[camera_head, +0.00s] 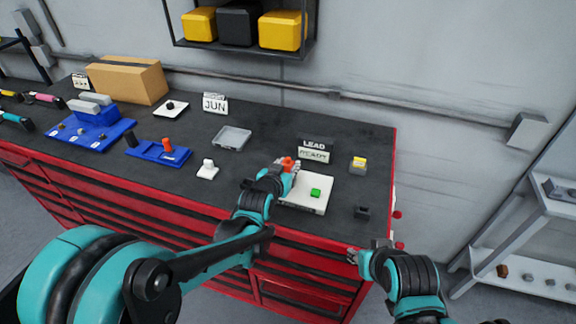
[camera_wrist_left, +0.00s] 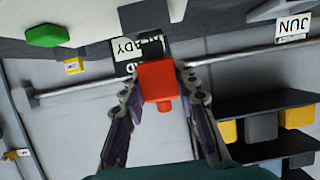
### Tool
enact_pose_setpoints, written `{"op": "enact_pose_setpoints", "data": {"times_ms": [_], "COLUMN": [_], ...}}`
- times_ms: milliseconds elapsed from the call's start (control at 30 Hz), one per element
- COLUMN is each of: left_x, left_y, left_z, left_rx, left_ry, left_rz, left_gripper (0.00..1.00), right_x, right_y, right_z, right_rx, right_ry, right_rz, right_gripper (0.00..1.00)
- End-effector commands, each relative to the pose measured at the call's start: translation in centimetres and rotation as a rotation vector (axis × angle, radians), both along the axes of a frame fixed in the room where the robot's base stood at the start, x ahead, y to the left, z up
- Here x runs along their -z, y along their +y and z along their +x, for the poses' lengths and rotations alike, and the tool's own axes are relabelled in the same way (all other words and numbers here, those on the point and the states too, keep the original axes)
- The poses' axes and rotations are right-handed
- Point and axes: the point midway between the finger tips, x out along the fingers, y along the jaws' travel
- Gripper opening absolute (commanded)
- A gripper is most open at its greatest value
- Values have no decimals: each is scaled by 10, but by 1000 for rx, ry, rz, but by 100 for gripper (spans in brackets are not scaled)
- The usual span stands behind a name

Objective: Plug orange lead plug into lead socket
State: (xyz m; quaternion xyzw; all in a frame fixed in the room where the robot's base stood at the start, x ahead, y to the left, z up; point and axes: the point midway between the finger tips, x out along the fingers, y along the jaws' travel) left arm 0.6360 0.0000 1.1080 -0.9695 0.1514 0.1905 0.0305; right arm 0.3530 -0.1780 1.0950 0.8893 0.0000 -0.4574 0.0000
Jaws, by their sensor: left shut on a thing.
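The orange lead plug (camera_head: 288,162) is in my left gripper (camera_head: 292,167), above the back left part of a white box (camera_head: 303,206) on the bench. In the left wrist view the orange plug (camera_wrist_left: 156,80) sits between both fingers of my left gripper (camera_wrist_left: 158,88). The box has a green button (camera_head: 315,193), also seen in the left wrist view (camera_wrist_left: 47,36). My right gripper (camera_head: 354,256) is near the bench's front edge; its opening is unclear.
A LEAD sign (camera_head: 317,142) with a READY plate stands behind the box. A yellow-topped block (camera_head: 358,163) and a dark block (camera_head: 362,212) are to its right. A blue holder (camera_head: 150,151), grey tray (camera_head: 232,138) and white switch (camera_head: 207,170) are left.

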Motion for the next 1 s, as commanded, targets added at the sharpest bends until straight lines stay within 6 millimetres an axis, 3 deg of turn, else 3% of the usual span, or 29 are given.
{"op": "enact_pose_setpoints", "data": {"times_ms": [1000], "left_x": [27], "left_y": [0], "left_z": [0], "left_rx": [0], "left_ry": [0], "left_rz": [0], "left_gripper": [0], "right_x": [25], "right_y": [0], "right_z": [0], "right_rx": [0], "right_ry": [0], "right_rz": [0], "right_gripper": [35]}}
